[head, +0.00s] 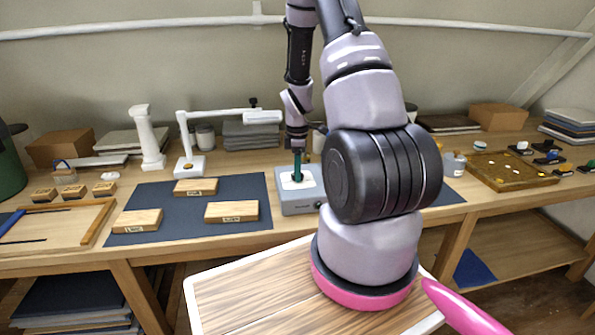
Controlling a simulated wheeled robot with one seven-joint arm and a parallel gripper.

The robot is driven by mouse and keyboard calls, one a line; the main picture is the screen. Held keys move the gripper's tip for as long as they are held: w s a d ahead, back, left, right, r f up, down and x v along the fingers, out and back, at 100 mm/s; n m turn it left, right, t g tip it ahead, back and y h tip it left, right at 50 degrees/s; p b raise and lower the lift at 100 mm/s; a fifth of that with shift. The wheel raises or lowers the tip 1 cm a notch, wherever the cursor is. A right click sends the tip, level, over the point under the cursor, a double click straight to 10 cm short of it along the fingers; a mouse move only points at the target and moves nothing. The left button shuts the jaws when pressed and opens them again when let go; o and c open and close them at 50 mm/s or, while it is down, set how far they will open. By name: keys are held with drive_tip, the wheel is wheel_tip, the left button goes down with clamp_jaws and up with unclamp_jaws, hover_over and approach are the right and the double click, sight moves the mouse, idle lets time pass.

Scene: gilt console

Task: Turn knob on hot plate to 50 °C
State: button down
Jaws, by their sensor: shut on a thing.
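The hot plate (298,203), a grey box with a white top, stands on the bench near the middle of the head view. Small dark marks show on its front face, and a small round part, perhaps the knob (319,205), is at the front right, partly hidden by my arm. No dial reading can be made out. My gripper (297,151) points down above the white top, away from the front face. It is shut on a narrow dark teal upright piece (297,167), whose lower end is at or just above the white top; I cannot tell if it touches.
A dark mat with several wooden blocks (231,211) lies left of the hot plate. A white jointed stand (190,163) and a white column (147,138) stand behind it. A wooden tray (507,180) is at the right. My arm hides the bench right of the hot plate.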

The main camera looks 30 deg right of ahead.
drive_tip(key=m, duration=1)
drive_tip(key=shift+m, duration=0.4)
drive_tip(key=m, duration=2)
drive_tip(key=shift+w+m, duration=0.1)
drive_tip(key=shift+m, duration=0.3)
drive_tip(key=m, duration=0.4)
drive_tip(key=shift+m, duration=0.3)
drive_tip(key=m, duration=0.4)
drive_tip(key=shift+m, duration=0.3)
